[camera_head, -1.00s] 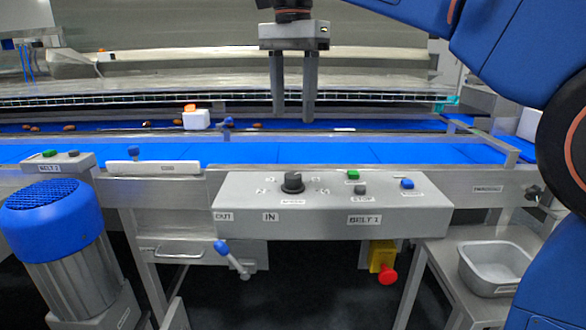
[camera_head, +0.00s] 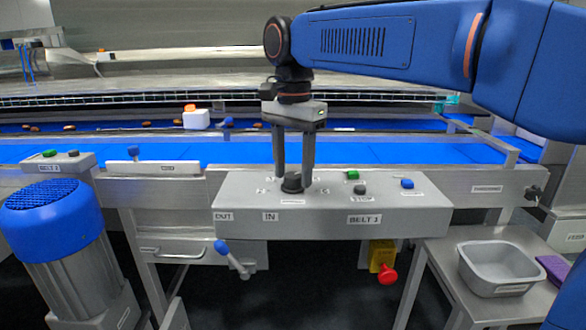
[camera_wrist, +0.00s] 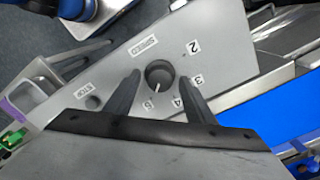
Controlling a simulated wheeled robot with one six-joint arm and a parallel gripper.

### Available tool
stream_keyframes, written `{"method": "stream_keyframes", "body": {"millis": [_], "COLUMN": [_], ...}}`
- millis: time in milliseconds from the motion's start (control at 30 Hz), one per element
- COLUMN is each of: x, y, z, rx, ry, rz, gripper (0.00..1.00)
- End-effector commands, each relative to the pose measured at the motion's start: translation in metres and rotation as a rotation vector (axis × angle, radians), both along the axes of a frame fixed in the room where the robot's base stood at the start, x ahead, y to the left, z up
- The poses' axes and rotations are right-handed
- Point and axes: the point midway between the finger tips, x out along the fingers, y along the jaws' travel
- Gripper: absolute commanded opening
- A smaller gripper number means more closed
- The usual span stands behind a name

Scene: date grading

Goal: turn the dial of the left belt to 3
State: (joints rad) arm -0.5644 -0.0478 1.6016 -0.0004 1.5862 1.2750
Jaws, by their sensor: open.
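The black dial (camera_head: 291,184) sits on the sloped grey control panel (camera_head: 330,212) labelled BELT 1. In the wrist view the dial (camera_wrist: 159,75) has a white pointer line aimed toward the 5 mark; marks 2, 3 and 4 (camera_wrist: 177,102) lie around it. My gripper (camera_head: 293,181) is open and points down over the dial. In the wrist view its two fingers stand on either side of the dial, with gaps between them and the knob. The 1 mark is not readable.
The blue belt (camera_head: 400,153) runs behind the panel. A lever (camera_head: 232,259) and a red knob (camera_head: 387,273) hang below. A grey tray (camera_head: 497,264) stands at right.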

Motion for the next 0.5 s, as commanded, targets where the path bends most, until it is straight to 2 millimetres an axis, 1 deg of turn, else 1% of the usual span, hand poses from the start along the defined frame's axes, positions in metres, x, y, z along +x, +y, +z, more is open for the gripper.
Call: {"method": "stream_keyframes", "body": {"millis": [233,267,300,367,400,433,500], "x": [0.0,0.0001,0.0001,0.0001,0.0001,0.0001,0.0001], "y": [0.0,0.0001,0.0001,0.0001,0.0001,0.0001,0.0001], "z": [-0.0008,-0.0008,-0.0008,-0.0008,-0.0007,-0.0008,-0.0007], "rx": [0.0,0.0,0.0,0.0,0.0,0.0,0.0], "ry": [0.0,0.0,0.0,0.0,0.0,0.0,0.0], "rz": [0.0,0.0,0.0,0.0,0.0,0.0,0.0], "gripper": [0.49,0.47,0.37,0.23,0.14,0.08,0.08]}}
